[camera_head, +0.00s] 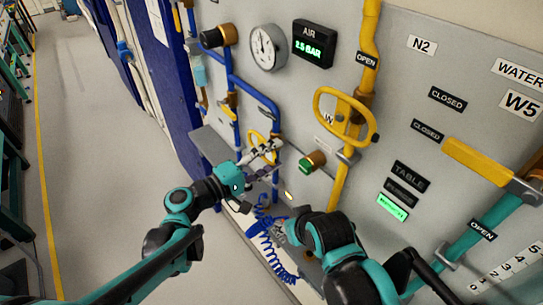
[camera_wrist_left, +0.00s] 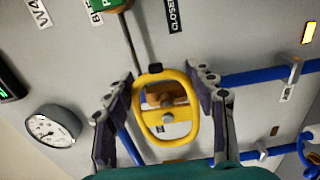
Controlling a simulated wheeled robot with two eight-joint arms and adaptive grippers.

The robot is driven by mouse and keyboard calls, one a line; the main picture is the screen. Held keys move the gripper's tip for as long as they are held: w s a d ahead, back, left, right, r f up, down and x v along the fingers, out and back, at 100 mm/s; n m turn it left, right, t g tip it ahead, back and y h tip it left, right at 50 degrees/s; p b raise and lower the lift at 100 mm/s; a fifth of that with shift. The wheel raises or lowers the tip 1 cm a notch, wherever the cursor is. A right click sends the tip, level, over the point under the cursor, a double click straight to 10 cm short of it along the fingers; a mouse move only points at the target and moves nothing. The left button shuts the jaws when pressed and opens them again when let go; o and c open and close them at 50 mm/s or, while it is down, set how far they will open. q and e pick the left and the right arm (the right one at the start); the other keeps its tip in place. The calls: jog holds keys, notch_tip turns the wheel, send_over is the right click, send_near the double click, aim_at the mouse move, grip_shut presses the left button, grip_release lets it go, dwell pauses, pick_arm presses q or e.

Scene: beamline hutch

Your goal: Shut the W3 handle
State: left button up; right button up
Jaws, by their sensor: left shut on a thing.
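A small yellow loop handle (camera_head: 257,141) is on the blue pipework, low on the panel. In the left wrist view the yellow handle (camera_wrist_left: 166,72) lies between the two fingers of my left gripper (camera_wrist_left: 164,95), with a brass valve body seen through its loop. My left gripper (camera_head: 266,152) is shut on this handle. I cannot read a W3 label on it. A larger yellow loop handle (camera_head: 318,103) on the yellow pipe partly covers a label starting with W.
A coiled blue hose (camera_head: 270,245) hangs below the left gripper, close to my right arm. A pressure gauge (camera_head: 267,47) and an AIR display (camera_head: 313,44) are above. A green button (camera_head: 306,167) and a yellow lever (camera_head: 487,166) are to the right. The floor at left is clear.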

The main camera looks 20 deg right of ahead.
pick_arm(q)
jog(key=shift+f, duration=0.1)
dwell(0.3)
jog(key=o, duration=1.1)
jog(key=v, duration=1.2)
